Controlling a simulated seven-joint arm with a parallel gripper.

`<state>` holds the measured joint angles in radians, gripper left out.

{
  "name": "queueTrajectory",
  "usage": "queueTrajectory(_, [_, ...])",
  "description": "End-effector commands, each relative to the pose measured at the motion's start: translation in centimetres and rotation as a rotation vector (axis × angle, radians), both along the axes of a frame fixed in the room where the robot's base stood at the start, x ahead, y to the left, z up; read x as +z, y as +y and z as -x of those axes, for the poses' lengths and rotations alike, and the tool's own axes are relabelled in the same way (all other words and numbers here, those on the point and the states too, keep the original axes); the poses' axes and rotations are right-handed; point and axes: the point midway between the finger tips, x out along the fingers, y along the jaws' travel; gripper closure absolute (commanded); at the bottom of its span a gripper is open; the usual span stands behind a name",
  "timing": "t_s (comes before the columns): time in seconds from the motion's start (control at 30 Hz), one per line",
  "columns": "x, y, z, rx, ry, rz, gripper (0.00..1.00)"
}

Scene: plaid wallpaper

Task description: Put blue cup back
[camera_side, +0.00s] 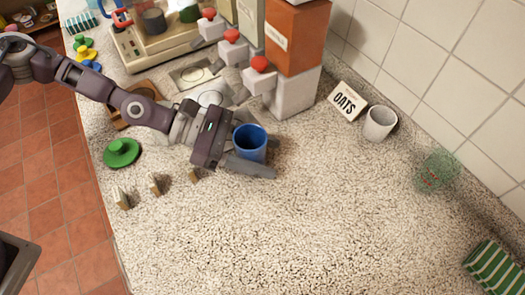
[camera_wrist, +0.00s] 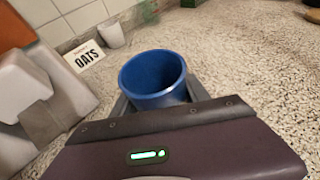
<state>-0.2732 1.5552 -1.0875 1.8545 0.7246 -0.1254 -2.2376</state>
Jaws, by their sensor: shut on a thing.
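The blue cup (camera_side: 249,144) is upright between the fingers of my gripper (camera_side: 250,158), near the middle of the side view. The cup also shows in the wrist view (camera_wrist: 154,82), just beyond the gripper body, with its open top facing up. My gripper is shut on the cup, one finger on each side. One finger shows clearly in front of the cup in the side view. I cannot tell whether the cup's base touches the speckled counter (camera_side: 300,220).
Dispensers with red knobs (camera_side: 259,64) stand just behind the cup. An OATS sign (camera_side: 346,101) and a white cup (camera_side: 380,122) are by the tiled wall. A green lid-like disc (camera_side: 122,152) and small clips (camera_side: 155,184) lie left. The front right counter is mostly clear.

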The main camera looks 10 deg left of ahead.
Motion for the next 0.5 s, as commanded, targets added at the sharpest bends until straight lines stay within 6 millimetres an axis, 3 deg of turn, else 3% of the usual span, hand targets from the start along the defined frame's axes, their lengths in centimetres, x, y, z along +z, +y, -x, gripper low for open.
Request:
queueTrajectory(0.3, [-0.28, 0.00, 0.01, 0.000, 0.000, 0.000, 0.92])
queueTrajectory(0.33, [-0.30, 0.00, 0.02, -0.001, -0.001, 0.000, 0.43])
queueTrajectory(0.43, [-0.27, 0.01, 0.01, 0.000, -0.001, 0.000, 0.25])
queueTrajectory(0.5, [-0.26, 0.01, 0.00, 0.000, -0.001, 0.000, 0.25])
